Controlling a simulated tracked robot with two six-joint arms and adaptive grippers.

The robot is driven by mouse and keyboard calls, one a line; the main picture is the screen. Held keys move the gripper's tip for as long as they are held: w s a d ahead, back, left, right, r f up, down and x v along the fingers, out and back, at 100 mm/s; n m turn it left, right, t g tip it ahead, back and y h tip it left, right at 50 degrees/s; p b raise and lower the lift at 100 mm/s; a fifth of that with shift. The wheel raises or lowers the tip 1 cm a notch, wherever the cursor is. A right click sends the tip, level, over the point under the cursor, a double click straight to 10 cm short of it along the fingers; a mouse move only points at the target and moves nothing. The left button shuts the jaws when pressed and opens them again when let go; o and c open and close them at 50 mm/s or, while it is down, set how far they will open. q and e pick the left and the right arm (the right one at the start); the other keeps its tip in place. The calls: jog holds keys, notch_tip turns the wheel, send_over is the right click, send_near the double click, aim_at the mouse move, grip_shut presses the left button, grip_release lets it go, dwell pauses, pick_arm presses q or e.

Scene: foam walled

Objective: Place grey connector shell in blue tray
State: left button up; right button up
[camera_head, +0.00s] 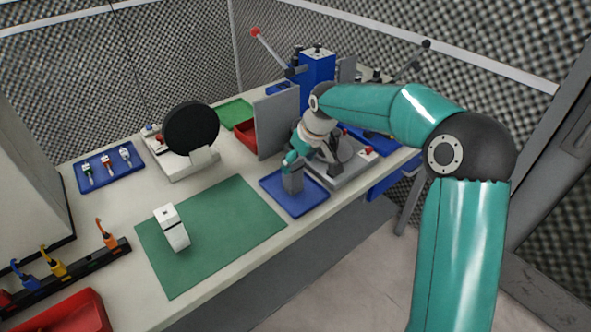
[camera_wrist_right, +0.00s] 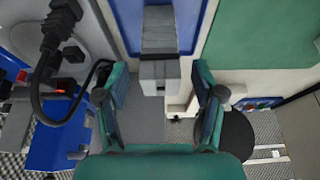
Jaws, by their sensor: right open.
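The grey connector shell (camera_head: 293,184) stands in the blue tray (camera_head: 310,198) near the table's front edge. In the right wrist view the shell (camera_wrist_right: 159,45) shows as a stepped grey block against the blue tray floor (camera_wrist_right: 191,28). My right gripper (camera_head: 292,163) is directly above the shell, at its top end. In the right wrist view its teal fingers (camera_wrist_right: 160,88) are spread, with a visible gap on each side of the shell's near end. The shell's lower part is clear of the fingers. My left gripper is in neither view.
A green mat (camera_head: 235,228) with a white device (camera_head: 172,228) lies left of the tray. A grey upright panel (camera_head: 276,121) and a grey fixture (camera_head: 345,163) stand close behind and right of my gripper.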

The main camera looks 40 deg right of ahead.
jog(key=v, duration=0.6)
jog(key=shift+r, duration=0.15)
jog(key=shift+s, duration=0.15)
